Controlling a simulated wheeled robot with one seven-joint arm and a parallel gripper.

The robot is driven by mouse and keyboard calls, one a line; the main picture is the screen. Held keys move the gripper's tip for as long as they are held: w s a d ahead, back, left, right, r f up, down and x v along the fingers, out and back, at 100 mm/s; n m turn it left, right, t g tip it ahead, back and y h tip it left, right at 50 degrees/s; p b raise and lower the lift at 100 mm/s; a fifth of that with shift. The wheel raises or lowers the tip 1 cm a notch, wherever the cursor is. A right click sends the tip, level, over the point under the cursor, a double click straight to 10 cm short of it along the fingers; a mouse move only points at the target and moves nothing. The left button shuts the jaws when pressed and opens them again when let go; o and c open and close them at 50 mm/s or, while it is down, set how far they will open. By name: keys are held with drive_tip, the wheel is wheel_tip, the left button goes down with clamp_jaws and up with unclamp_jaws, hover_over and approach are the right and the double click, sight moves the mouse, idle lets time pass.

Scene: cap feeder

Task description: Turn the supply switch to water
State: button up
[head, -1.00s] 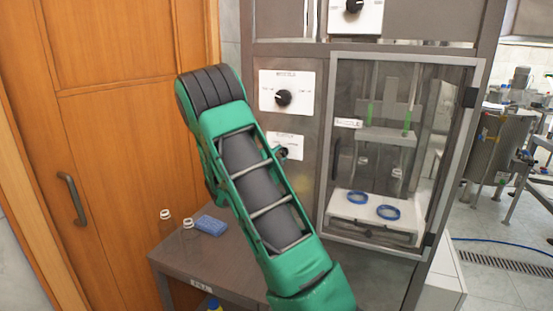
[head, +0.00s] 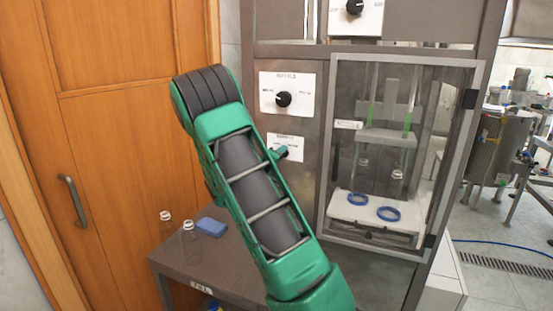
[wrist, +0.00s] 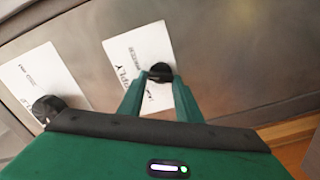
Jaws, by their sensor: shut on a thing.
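The supply switch (wrist: 160,70) is a black knob on a white plate (wrist: 138,58) printed "SUPPLY" in the wrist view. My gripper (wrist: 158,79) is shut on this knob, with a green finger on each side of it. In the head view the supply plate (head: 290,140) is on the grey cabinet front, partly behind my arm, and my fingers hide most of the knob. The plate's small print is too blurred to read, so I cannot tell which setting the knob points to.
The bottle knob (head: 283,99) sits on its plate above the supply plate; it also shows in the wrist view (wrist: 47,107). A glass-fronted chamber (head: 327,205) stands to the right. Clear bottles (head: 189,243) and a blue block (head: 211,226) are on the dark table below.

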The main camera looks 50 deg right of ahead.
drive_tip(key=shift+s+f+m, duration=0.1)
drive_tip(key=shift+f+m, duration=0.05)
drive_tip(key=shift+m, duration=0.8)
drive_tip(key=shift+s+f+m, duration=0.1)
drive_tip(key=shift+m, duration=0.85)
drive_tip(key=o, duration=1)
drive_tip(key=shift+w, duration=0.15)
drive_tip(key=shift+o, duration=0.2)
drive_tip(key=shift+r, duration=0.1)
drive_tip(key=v, duration=1)
drive_tip(key=shift+a, duration=0.4)
